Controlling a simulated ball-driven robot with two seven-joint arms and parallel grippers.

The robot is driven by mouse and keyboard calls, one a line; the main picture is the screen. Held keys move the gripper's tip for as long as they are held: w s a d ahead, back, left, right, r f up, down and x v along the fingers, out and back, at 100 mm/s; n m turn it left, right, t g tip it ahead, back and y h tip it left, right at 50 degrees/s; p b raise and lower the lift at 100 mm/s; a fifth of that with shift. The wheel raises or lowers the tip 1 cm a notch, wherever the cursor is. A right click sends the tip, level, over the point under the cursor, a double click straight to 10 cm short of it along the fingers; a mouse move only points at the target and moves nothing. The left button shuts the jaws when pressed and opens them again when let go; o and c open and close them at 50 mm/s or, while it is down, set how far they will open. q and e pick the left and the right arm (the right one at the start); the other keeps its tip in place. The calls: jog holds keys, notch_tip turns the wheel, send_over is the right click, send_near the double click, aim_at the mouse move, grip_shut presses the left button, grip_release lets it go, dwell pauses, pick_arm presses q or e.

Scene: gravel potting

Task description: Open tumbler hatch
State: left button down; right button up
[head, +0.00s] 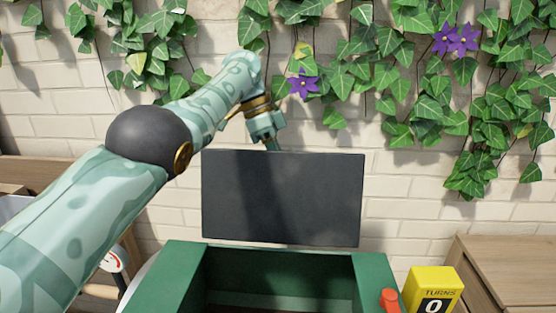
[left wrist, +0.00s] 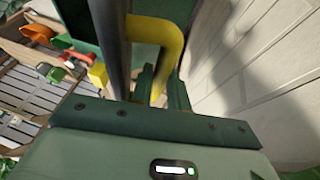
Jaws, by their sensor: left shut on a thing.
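The tumbler (head: 180,280) is a green box at the bottom of the head view, with its opening uncovered and dark inside. Its hatch (head: 282,200) is a dark grey panel standing roughly upright behind the opening. My left gripper (head: 273,145) is at the hatch's top edge, its fingertips partly hidden behind it. In the left wrist view, a yellow bent handle (left wrist: 165,35) runs down between the green fingers (left wrist: 162,88), which are shut on it. A dark panel edge (left wrist: 115,40) lies beside the handle. My right gripper is in neither view.
A yellow counter (head: 433,289) reading TURNS 0 and a red knob (head: 390,299) are right of the tumbler. A white brick wall (head: 410,190) with ivy (head: 390,80) is close behind the hatch. A wooden cabinet (head: 510,270) stands at right.

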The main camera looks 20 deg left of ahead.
pick_arm(q)
jog(key=c, duration=1.3)
grip_release()
jog(key=shift+f, duration=0.55)
jog(key=shift+c, duration=0.2)
jog(key=shift+r, duration=0.1)
jog(key=shift+r, duration=0.1)
